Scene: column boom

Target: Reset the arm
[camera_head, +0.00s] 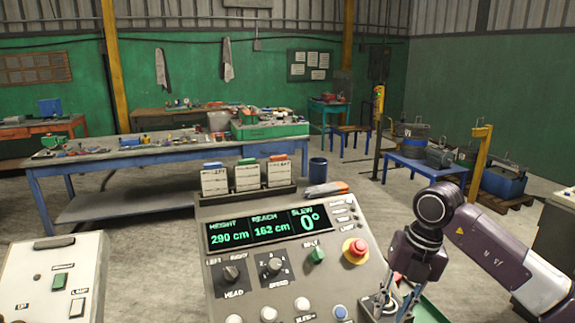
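My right gripper (397,299) comes in from the right and points down over the lower right corner of the grey control console (240,281). Its fingers look spread apart, with nothing clearly between them. A small dark lever (379,303) on a light plate stands just beside the left finger; whether they touch is unclear. The console display (268,229) reads height 290 cm, reach 162 cm and slew 0°. My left gripper is out of view.
The console carries a red stop button (355,250), a green knob (316,255) and a speed dial (272,267). Three label cards (247,176) stand behind it. A second panel (48,275) is at left. A blue workbench (150,160) stands behind; open floor lies between.

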